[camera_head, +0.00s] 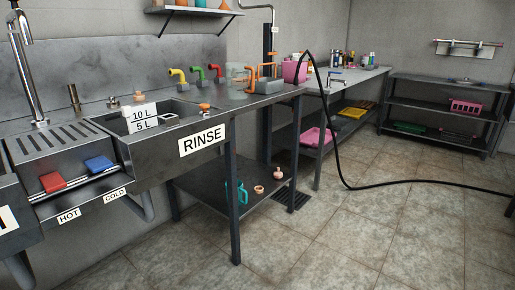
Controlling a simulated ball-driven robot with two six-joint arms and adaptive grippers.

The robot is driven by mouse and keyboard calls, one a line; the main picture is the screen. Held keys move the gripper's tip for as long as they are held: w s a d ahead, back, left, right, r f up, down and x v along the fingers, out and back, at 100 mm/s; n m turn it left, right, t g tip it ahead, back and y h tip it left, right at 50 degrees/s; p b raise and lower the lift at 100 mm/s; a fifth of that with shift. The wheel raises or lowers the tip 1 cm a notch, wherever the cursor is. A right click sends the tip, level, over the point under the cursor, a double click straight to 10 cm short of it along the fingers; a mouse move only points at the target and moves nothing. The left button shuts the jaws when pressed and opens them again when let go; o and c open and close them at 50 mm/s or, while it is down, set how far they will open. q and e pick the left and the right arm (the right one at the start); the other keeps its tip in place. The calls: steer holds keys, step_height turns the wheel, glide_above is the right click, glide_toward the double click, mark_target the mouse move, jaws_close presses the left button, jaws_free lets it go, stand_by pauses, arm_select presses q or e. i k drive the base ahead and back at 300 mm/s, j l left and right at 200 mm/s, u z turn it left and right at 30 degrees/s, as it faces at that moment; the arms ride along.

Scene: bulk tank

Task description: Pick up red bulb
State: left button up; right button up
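I cannot make out a clearly red bulb. A small pale pinkish, bulb-shaped piece (278,174) rests on the lower shelf under the rinse sink. A small orange ring-like piece (259,189) lies beside it, and a teal jug (236,191) stands to their left. On the wall shelf, a reddish-orange rounded piece (224,5) is cut off by the top of the view. Neither of my grippers is in view.
A black hose (420,182) crosses above the open tiled floor.

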mark_target(278, 175)
steer(key=i+l, duration=0.15)
steer(key=l, duration=0.2)
steer(key=i+l+u, duration=0.15)
steer(key=l, duration=0.2)
steer(key=i+l, duration=0.15)
steer(key=l, duration=0.2)
steer(key=i+l+u, duration=0.15)
steer(key=l, duration=0.2)
steer(key=i+l+u, duration=0.1)
steer(key=u, duration=0.7)
steer(key=i+l+u, duration=0.2)
steer(key=l+u, duration=0.15)
steer(key=i+l+u, duration=0.1)
steer(key=l+u, duration=0.2)
steer(key=l, duration=0.2)
steer(key=l+u, duration=0.35)
steer(key=i+l, duration=0.05)
steer(key=l, duration=0.05)
